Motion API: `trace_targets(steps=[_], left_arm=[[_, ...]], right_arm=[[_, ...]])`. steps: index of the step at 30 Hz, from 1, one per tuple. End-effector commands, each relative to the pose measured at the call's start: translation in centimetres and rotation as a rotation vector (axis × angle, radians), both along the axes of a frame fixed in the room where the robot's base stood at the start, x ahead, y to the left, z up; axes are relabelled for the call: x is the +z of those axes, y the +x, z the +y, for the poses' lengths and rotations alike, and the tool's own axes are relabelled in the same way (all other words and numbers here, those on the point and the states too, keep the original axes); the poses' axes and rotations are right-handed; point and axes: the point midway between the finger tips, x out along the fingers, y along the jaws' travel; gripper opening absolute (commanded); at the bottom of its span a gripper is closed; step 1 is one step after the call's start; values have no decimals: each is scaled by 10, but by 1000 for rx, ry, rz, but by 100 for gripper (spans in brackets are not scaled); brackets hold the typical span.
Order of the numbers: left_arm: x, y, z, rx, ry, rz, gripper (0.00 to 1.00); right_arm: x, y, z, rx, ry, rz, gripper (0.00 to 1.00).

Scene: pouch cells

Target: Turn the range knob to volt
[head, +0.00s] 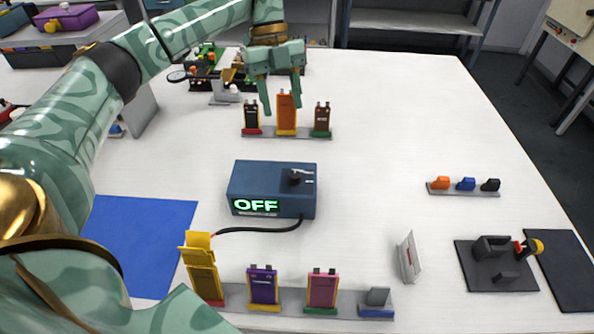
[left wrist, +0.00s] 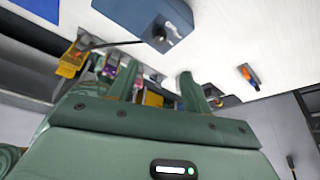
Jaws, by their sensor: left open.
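A blue meter box (head: 270,184) stands in the middle of the white table, with a lit display reading OFF (head: 256,206). Its black range knob (head: 298,177) is on the top at the right, with a light pointer toward the right. The box (left wrist: 143,18) and knob (left wrist: 160,40) also show in the left wrist view. My left gripper (head: 282,108) is open and empty, behind the box near the back row of pouch cells. Its fingers point down in front of or beside the orange cell (head: 287,115); I cannot tell the gap. My right gripper is not in view.
The back rack also holds a black cell (head: 251,116) and a brown cell (head: 321,117).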

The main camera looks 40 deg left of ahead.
Motion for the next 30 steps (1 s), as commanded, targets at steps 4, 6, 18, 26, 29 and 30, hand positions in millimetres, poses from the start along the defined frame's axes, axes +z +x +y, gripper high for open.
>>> trace_targets(steps=[4, 6, 18, 26, 29, 30], left_arm=[[-25, -6, -8, -3, -2, 3, 49], [-42, -9, -14, -4, -1, 6, 49], [-126, -28, -45, -4, -2, 3, 49], [-143, -32, -52, -2, -1, -2, 49], [-144, -32, -52, -2, -2, -3, 49], [-143, -32, -52, -2, -1, -3, 49]], right_arm=[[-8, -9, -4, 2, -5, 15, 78], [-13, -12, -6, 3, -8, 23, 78], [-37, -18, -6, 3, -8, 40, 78], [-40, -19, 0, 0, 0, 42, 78], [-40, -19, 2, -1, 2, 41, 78], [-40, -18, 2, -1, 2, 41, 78]])
